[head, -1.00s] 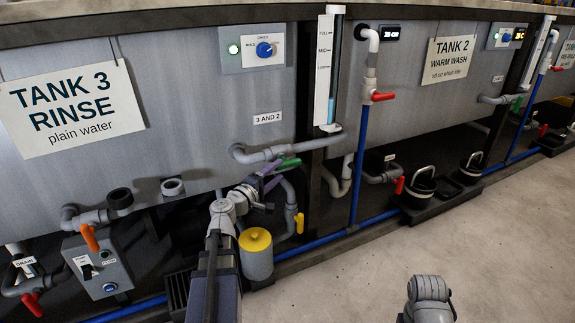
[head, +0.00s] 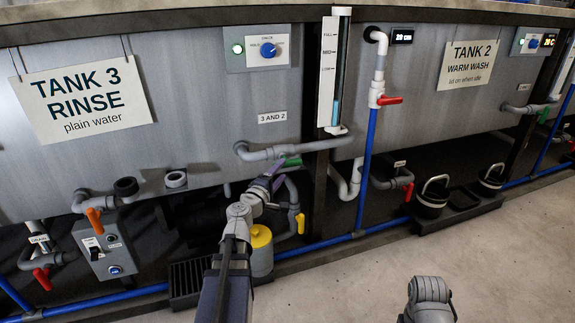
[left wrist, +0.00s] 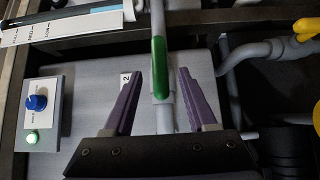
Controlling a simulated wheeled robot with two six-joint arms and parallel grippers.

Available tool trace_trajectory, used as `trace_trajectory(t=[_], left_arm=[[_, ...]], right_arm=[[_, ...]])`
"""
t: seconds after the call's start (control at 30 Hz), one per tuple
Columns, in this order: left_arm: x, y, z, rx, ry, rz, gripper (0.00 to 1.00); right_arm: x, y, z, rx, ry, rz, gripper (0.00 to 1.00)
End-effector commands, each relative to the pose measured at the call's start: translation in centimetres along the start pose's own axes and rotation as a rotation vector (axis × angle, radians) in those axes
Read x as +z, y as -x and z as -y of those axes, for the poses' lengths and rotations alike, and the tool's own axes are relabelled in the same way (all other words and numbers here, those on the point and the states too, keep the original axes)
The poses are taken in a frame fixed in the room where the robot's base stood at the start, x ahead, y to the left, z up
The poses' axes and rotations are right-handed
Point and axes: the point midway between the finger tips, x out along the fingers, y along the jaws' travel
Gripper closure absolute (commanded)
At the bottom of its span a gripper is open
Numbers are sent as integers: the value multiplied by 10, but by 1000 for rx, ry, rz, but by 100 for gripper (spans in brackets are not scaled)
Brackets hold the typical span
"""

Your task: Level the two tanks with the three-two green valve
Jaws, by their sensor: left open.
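The green valve handle (head: 292,162) sits on the grey pipe below the "3 AND 2" label (head: 272,117), between tank 3 (head: 200,80) and tank 2 (head: 420,90). My left gripper (head: 277,176) is at the handle, its purple fingers open. In the left wrist view the green handle (left wrist: 160,68) lies along the grey pipe between the two spread fingers (left wrist: 157,95), with a gap on each side. In the head view the fingers partly cover the valve. My right gripper is out of view.
A level gauge (head: 329,70) with blue liquid low in its tube stands right of the valve. A yellow-capped canister (head: 261,250) and a yellow-handled pipe (head: 300,222) are close below my left gripper. Red-handled valves, including one on the blue pipe (head: 388,100), lie further right. Open floor is at lower right.

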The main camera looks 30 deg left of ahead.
Motion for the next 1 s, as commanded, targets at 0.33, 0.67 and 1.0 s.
trace_trajectory(t=[0.33, 0.67, 1.0], left_arm=[[-1, -52, 0, 0, 0, 1, 43], [0, -54, 0, 0, 0, 0, 46], [0, -54, 0, 0, 0, 0, 84]], right_arm=[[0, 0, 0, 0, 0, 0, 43], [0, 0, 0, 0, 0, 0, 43], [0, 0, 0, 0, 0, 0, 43]])
